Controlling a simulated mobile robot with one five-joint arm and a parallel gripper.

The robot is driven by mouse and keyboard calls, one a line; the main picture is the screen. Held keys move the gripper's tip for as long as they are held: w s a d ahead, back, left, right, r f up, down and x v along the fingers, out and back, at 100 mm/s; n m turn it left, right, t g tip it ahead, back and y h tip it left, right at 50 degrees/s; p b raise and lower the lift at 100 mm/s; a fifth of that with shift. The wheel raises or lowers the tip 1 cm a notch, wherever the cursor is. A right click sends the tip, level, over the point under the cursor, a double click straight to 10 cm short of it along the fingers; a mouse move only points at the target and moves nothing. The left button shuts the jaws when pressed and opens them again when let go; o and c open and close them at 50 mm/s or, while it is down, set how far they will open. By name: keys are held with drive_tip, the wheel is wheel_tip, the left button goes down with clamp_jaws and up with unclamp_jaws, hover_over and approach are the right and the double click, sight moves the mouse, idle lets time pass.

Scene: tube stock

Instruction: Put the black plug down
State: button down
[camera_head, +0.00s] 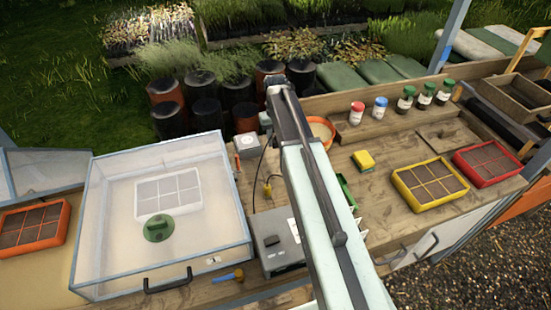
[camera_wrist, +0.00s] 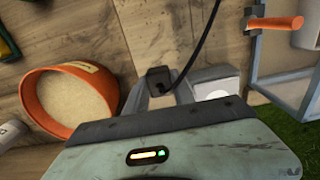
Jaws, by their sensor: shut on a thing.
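The black plug (camera_wrist: 158,76) is small and dark, with a black cable running up from it in the wrist view. My gripper (camera_wrist: 160,86) has one finger on each side of the plug and is shut on it. In the head view my gripper (camera_head: 266,120) is at the far end of my arm, near the back of the wooden bench. The plug is hard to make out there. The black cable (camera_head: 262,160) hangs from the gripper region toward the bench. Whether the plug touches anything below is unclear.
An orange pot (camera_wrist: 36,100) of pale sand stands left of the gripper in the wrist view. A white-topped box (camera_head: 246,141) is close by. A clear-lidded case (camera_head: 225,210) fills the left of the bench. A grey box (camera_head: 275,240) and a yellow block (camera_head: 363,160) flank my arm.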

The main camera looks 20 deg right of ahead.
sight(276, 158)
drive_tip(key=shift+f+b, duration=2.85)
drive_tip(key=shift+f, duration=0.85)
drive_tip(key=c, duration=1.1)
unclamp_jaws()
drive_tip(key=shift+r, duration=0.1)
drive_tip(key=shift+o, duration=0.2)
wheel_tip(276, 158, up, 13)
drive_tip(key=p, duration=1.3)
drive_tip(key=shift+r+p, duration=0.2)
drive_tip(key=shift+p, duration=0.1)
drive_tip(key=shift+s+a+f, duration=0.1)
drive_tip(key=shift+s+a, duration=0.05)
drive_tip(key=shift+s, duration=0.05)
drive_tip(key=s+a, duration=0.4)
drive_tip(key=s, duration=0.4)
drive_tip(key=s+a, duration=0.4)
drive_tip(key=s, duration=0.5)
drive_tip(key=shift+a, duration=0.35)
